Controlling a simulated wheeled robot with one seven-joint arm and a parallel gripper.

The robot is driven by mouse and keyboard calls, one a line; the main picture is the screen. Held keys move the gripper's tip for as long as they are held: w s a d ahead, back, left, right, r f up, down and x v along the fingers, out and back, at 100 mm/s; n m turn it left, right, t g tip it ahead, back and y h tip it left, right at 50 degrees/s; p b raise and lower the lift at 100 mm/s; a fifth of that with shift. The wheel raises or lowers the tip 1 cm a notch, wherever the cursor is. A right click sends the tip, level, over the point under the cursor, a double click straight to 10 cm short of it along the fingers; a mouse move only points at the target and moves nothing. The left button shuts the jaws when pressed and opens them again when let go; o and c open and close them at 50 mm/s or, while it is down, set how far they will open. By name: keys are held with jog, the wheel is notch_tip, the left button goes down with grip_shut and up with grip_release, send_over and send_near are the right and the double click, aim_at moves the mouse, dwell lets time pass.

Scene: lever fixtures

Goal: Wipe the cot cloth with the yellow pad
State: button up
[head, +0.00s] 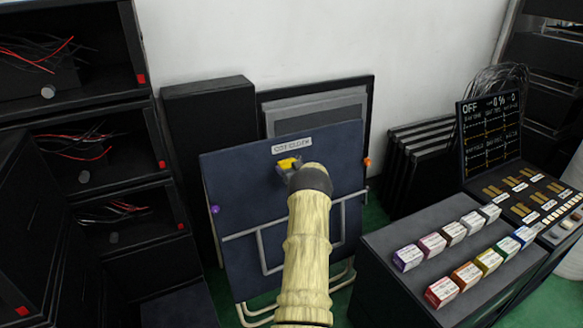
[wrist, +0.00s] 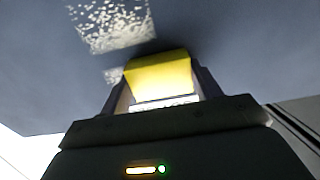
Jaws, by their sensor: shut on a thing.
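The cot cloth (head: 236,190) is a dark blue upright panel with a white "COT CLOTH" label near its top. My gripper (head: 287,168) is in front of its upper middle, partly hidden behind my wrist in the head view. In the wrist view my gripper (wrist: 160,85) is shut on the yellow pad (wrist: 160,75), with a finger on each side. The yellow pad (head: 288,163) also shows just below the label. It is at or very near the cloth; I cannot tell if it touches. A pale speckled patch (wrist: 110,22) shows on the cloth beyond the pad.
A metal tube frame (head: 262,250) stands at the panel's lower front. Dark shelves with wires (head: 85,150) are at left. A dark bench with several coloured boxes (head: 440,291) and a console with a screen (head: 490,125) are at right. Dark panels lean behind the cloth.

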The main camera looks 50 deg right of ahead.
jog(key=shift+s, duration=0.1)
jog(key=shift+w+a, duration=0.5)
jog(key=shift+a, duration=0.35)
jog(key=shift+w+a, duration=0.45)
jog(key=shift+a, duration=0.35)
jog(key=shift+r, duration=0.1)
jog(key=shift+s+a, duration=0.1)
jog(key=p+v, duration=0.1)
jog(key=v, duration=0.5)
jog(key=shift+d+p, duration=0.25)
jog(key=shift+p, duration=0.05)
